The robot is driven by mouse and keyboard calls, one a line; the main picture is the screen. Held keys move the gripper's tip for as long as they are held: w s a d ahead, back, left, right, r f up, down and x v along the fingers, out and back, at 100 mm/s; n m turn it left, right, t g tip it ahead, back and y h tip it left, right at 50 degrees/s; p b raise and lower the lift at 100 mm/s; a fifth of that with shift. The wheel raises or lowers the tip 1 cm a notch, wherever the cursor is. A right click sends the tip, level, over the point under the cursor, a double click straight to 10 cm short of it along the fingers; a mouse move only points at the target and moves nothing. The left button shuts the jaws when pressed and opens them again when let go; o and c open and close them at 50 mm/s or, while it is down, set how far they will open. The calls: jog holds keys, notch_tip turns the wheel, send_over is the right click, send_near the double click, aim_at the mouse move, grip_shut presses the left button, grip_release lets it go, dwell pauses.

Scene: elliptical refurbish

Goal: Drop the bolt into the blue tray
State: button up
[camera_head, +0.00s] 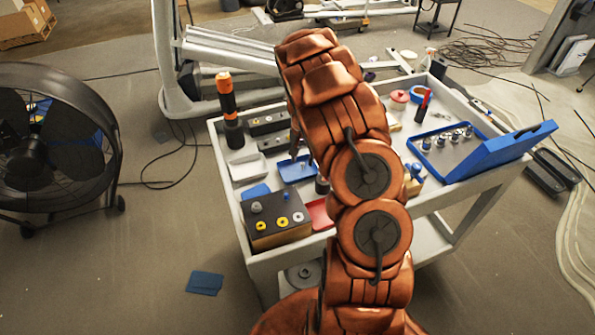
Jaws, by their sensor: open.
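The small blue tray (289,177) lies on the cart's top, left of my arm; part of its right side is close to or behind the arm. My gripper (295,150) shows only in part, at the left edge of my arm, pointing down over the far side of the blue tray. It is open. I cannot make out a separate bolt with certainty; a small light spot shows in the tray near the gripper, too small to tell what it is.
A large fan (40,140) stands at left.

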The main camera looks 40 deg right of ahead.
notch_tip(320, 180, up, 12)
dwell(0.5)
dwell(0.3)
jog(key=s+a+r+n, duration=0.2)
jog(key=s+a+r, duration=0.3)
jog(key=s+a, duration=0.3)
jog(key=s+a+r+n, duration=0.2)
jog(key=s+a+r, duration=0.3)
jog(key=s+a, duration=0.3)
jog(key=s+a+n+g, duration=0.1)
jog(key=s+a+n, duration=0.2)
jog(key=s, duration=0.6)
jog(key=s+a+n, duration=0.3)
jog(key=s+a, duration=0.4)
jog(key=s, duration=0.3)
jog(key=shift+r+g, duration=0.15)
jog(key=shift+g, duration=0.25)
